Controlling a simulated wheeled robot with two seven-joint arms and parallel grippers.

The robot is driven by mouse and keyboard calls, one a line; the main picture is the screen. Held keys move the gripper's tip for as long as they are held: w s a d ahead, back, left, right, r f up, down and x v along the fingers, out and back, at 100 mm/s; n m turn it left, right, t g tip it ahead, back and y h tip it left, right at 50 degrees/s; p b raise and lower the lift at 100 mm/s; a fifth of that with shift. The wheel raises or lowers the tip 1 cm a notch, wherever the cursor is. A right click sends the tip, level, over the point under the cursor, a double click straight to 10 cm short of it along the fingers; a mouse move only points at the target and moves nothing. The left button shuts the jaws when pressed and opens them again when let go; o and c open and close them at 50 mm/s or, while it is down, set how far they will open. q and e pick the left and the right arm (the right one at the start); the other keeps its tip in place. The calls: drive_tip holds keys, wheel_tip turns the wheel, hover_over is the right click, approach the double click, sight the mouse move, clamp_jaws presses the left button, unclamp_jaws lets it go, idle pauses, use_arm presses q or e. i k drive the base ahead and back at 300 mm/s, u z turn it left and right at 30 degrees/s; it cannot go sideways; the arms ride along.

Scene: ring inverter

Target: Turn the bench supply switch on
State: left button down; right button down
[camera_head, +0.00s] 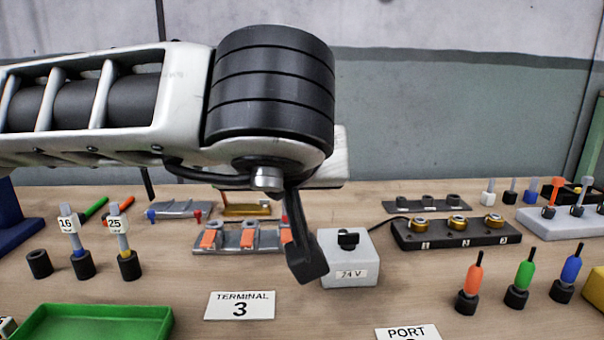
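The bench supply is a small light grey box (362,252) labelled "24 V", right of the middle of the head view. A black switch knob (348,239) sits on its upper part; I cannot tell which setting it is at. My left arm comes in from the left, and its gripper (308,265) points down, with a dark finger overlapping the left edge of the box. I cannot tell whether it touches the box. Only one finger shows clearly, so its opening is unclear. My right gripper is not in view.
A black block (450,236) with several brass terminals stands right of the supply. A rack with orange levers (247,239) lies left, partly behind my finger. A "TERMINAL 3" card (240,306), a green tray (95,324) and coloured drivers (524,275) are nearby. Table in front of the supply is clear.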

sight(347, 242)
drive_tip(key=u, duration=0.1)
drive_tip(key=k, duration=1)
drive_tip(key=z, duration=0.1)
